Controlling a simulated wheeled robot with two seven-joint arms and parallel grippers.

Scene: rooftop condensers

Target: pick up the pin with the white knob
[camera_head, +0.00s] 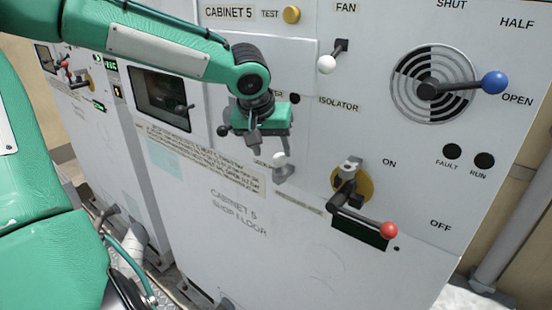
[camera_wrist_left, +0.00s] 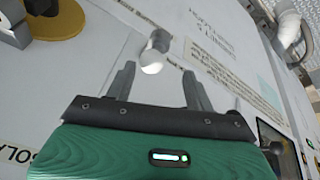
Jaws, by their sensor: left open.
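The pin with the white knob (camera_head: 279,159) sits in a small grey holder on the front of the white cabinet, below the isolator label. In the left wrist view its white knob (camera_wrist_left: 152,64) shows ahead of the fingertips, roughly centred between them. My left gripper (camera_head: 268,146) is open and empty, just above the pin in the head view. It also shows in the left wrist view (camera_wrist_left: 159,74), with its two grey fingers apart. I cannot tell whether the knob is between the fingers in depth. My right gripper is not in view.
A fan lever with a white ball (camera_head: 326,65) is above right of the gripper. A lever with a red ball (camera_head: 388,230) is below right, and one with a blue ball (camera_head: 494,82) is at far right. A dark screen (camera_head: 161,98) is left of the gripper.

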